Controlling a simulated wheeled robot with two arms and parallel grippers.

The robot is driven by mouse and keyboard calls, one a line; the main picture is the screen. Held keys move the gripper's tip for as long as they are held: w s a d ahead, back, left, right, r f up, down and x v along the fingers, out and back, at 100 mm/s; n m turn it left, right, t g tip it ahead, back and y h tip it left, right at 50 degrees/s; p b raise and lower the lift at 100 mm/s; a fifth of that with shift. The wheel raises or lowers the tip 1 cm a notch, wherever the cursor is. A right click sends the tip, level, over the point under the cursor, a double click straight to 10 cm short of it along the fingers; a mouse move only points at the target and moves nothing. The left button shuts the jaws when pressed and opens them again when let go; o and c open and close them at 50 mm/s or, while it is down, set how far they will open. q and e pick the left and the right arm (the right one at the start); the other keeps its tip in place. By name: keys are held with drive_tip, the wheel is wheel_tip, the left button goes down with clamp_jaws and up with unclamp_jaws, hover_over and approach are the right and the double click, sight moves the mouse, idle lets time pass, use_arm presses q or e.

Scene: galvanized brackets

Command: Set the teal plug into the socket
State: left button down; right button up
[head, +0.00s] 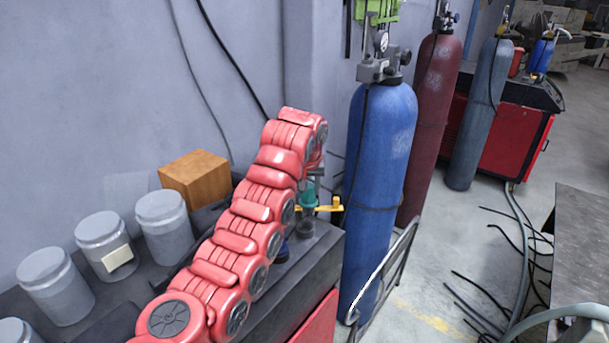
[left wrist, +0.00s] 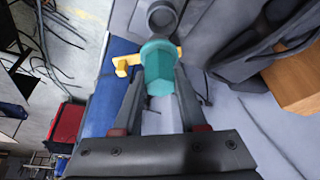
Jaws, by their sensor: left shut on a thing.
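The teal plug (head: 308,196) is held upright between the fingers of my left gripper (head: 312,178), at the end of my red left arm. A yellow crossbar (head: 332,206) sticks out to its sides. In the left wrist view the plug (left wrist: 159,68) sits between the two fingertips. The grey round socket (head: 305,229) stands on the dark bench, just below the plug in the head view. Its ring (left wrist: 162,18) shows beyond the plug in the left wrist view. The plug appears above the socket; the exact gap is hard to tell. My right gripper is not in view.
Grey lidded jars (head: 166,228) and a wooden block (head: 195,177) stand on the bench (head: 318,262) along the wall. A small dark-blue item (head: 283,252) is partly hidden behind my arm. A blue gas cylinder (head: 380,150) stands close to the bench's right end.

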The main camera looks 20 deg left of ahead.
sight(305, 197)
use_arm(q)
drive_tip(key=shift+s+a+r, duration=0.1)
drive_tip(key=shift+a+r, duration=0.15)
drive_tip(key=shift+a, duration=0.2)
drive_tip(key=shift+f+b, duration=0.45)
drive_tip(key=shift+f, duration=1.75)
drive_tip(key=shift+s+d+b, duration=0.15)
drive_tip(key=shift+s+b, duration=0.1)
drive_tip(key=shift+b, duration=0.6)
drive_tip(key=shift+w+b, duration=0.1)
drive_tip(key=shift+b, duration=0.2)
drive_tip(key=shift+f, duration=0.15)
